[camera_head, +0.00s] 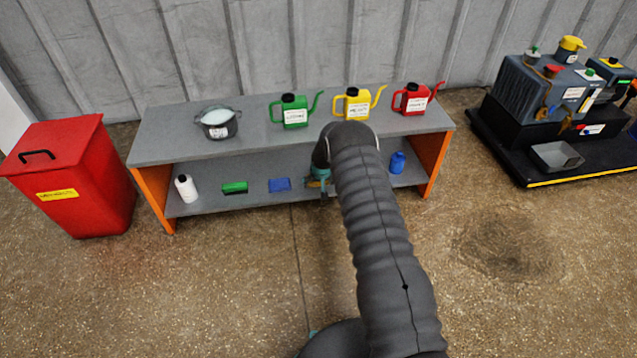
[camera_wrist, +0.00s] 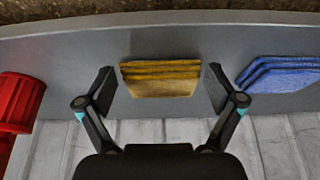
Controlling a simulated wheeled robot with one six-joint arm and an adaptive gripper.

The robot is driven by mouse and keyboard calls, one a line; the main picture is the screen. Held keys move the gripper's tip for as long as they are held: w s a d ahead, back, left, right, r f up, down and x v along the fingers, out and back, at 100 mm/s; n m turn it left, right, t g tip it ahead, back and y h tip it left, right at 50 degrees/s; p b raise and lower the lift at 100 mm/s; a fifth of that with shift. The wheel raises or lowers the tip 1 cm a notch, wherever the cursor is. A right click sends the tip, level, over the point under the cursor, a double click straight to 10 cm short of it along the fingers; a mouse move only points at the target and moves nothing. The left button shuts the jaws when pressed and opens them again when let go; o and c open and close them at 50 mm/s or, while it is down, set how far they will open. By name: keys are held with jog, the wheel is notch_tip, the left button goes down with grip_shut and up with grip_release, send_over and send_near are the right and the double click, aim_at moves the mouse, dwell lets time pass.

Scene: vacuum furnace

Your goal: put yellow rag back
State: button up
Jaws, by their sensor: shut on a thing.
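The yellow rag (camera_wrist: 160,79) is a folded stack between the two fingers of my gripper (camera_wrist: 160,86) in the wrist view. The gripper is shut on it, with one finger at each side. The rag is at the grey lower shelf (camera_wrist: 60,62); I cannot tell whether it rests on it or is just above. In the head view my arm hides the rag, and only a teal bit of my gripper (camera_head: 318,178) shows at the lower shelf. A folded blue rag (camera_wrist: 281,75) lies beside it and also shows in the head view (camera_head: 280,185).
A green rag (camera_head: 234,187) and a white bottle (camera_head: 186,188) are on the lower shelf to the left, a blue bottle (camera_head: 397,162) to the right. A red ribbed object (camera_wrist: 18,103) is near the gripper. Several cans and a pot (camera_head: 218,123) stand above.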

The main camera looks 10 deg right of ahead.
jog(key=shift+f, duration=0.1)
jog(key=o, duration=0.8)
jog(key=shift+c, duration=0.2)
jog(key=shift+r, duration=0.4)
jog(key=v, duration=0.7)
jog(key=shift+s, duration=0.1)
jog(key=shift+f, duration=0.1)
